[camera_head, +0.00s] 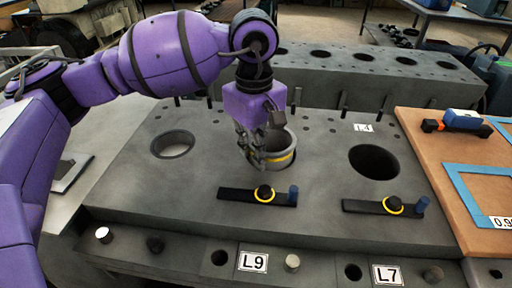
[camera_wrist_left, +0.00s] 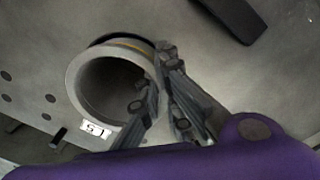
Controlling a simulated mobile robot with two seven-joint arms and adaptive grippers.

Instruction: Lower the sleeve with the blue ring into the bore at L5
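A grey sleeve (camera_head: 283,141) with a yellow ring stands up from the deck of the block; the left wrist view shows the same sleeve (camera_wrist_left: 88,92) and its yellow band. No blue ring shows on it. My left gripper (camera_head: 252,160) straddles the sleeve's wall, one finger inside and one outside, and looks closed on it. A dark crescent of bore (camera_wrist_left: 105,39) shows past the sleeve; how deep the sleeve sits cannot be told. A label (camera_wrist_left: 97,129) beside it, upside down, seems to read L5. My right gripper is not in view.
Open bores lie to the left (camera_head: 172,145) and right (camera_head: 374,162) in the deck. Black bars with yellow rings and blue ends lie in front, one near the sleeve (camera_head: 237,195) and one further right (camera_head: 366,207). Short studs stand behind. A wooden board (camera_head: 455,160) borders the right side.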

